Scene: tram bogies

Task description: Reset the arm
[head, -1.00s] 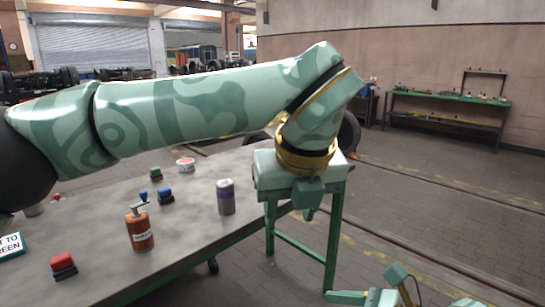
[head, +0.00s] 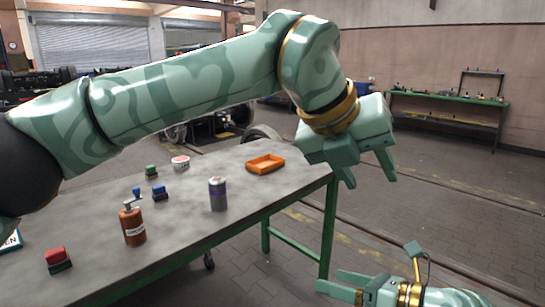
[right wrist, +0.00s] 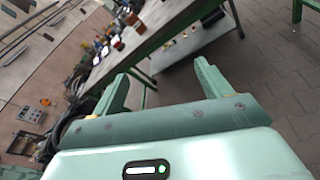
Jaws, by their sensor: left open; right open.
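My left arm reaches across the head view from the left, above the workbench. Its left gripper (head: 366,179) hangs past the bench's right end, fingers pointing down, open and empty. My right gripper (head: 337,287) is low at the bottom right of the head view, its fingers pointing left. In the right wrist view the two fingers of my right gripper (right wrist: 160,90) stand wide apart with nothing between them, and the bench shows beyond them at an angle.
A green side table (head: 450,105) stands at the back right. Floor right of the bench is clear.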

